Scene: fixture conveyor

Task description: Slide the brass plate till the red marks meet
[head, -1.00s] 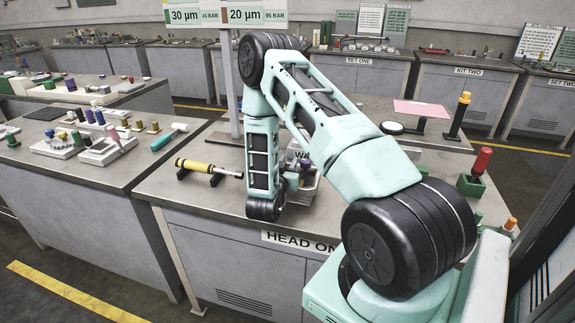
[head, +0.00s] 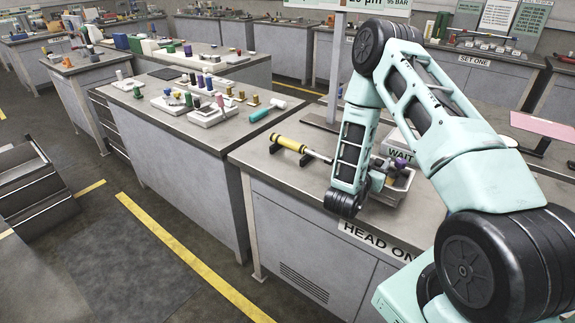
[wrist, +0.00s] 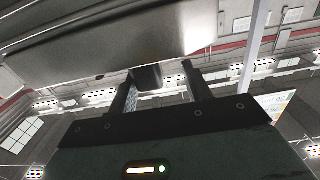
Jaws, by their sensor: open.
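I cannot make out a brass plate or red marks in either view. My gripper (wrist: 157,76) shows in the wrist view with its two dark fingers apart and nothing seen held between them. A small dark block shows behind the fingers; I cannot tell what it is. In the head view my arm reaches over the bench labelled HEAD ON, and my gripper cannot be made out there.
On the near bench (head: 262,160) are a yellow-and-black cylinder (head: 288,143) on a stand and a grey bin (head: 399,190) marked WAIT, partly behind my arm. The left bench (head: 150,108) holds trays of coloured pegs and a teal-handled mallet (head: 262,113). Open floor (head: 150,230) lies front left.

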